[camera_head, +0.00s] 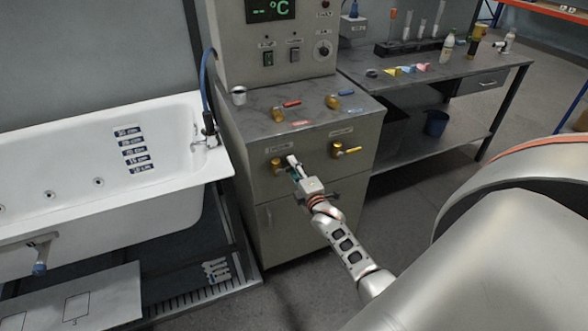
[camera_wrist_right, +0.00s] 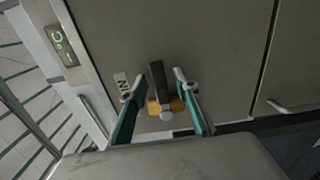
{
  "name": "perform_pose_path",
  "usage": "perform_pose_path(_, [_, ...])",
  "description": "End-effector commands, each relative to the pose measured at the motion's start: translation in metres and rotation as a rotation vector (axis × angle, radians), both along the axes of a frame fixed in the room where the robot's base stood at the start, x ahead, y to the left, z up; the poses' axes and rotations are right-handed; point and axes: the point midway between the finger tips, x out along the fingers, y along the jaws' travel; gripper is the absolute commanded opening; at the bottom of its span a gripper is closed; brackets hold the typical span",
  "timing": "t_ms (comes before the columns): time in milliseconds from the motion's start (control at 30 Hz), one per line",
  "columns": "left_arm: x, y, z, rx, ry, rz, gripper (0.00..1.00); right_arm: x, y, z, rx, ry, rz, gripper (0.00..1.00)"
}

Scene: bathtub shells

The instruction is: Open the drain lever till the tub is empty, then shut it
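The white bathtub (camera_head: 100,205) stands at left with a row of dark depth labels (camera_head: 133,150) on its inner wall. I can make out no water surface in it. A pipe with a blue end (camera_head: 39,266) sticks out below its front side. Two valves are on the cabinet front: a right one with a yellow lever (camera_head: 350,151) and a left one mostly behind my right gripper (camera_head: 294,168). In the wrist view the right gripper (camera_wrist_right: 160,84) is open, its fingers either side of the left valve's dark lever (camera_wrist_right: 158,82); contact is unclear. My left gripper is out of view.
A workbench (camera_head: 440,78) with bottles and tubes stands right.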

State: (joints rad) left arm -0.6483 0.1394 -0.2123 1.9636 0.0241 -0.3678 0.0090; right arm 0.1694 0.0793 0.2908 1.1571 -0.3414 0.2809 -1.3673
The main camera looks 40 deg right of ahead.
Motion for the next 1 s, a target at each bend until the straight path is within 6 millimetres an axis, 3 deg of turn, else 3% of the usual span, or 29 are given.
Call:
perform_pose_path(233, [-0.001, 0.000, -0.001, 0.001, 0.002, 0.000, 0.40, -0.018, 0.004, -0.001, 0.000, 0.001, 0.000, 0.31])
perform_pose_path(700, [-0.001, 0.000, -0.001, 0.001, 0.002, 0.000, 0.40, -0.101, 0.024, -0.001, -0.001, 0.002, 0.000, 0.31])
perform_pose_path(1000, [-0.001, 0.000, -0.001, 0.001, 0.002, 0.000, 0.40, -0.117, 0.028, 0.000, 0.000, 0.000, 0.000, 0.31])
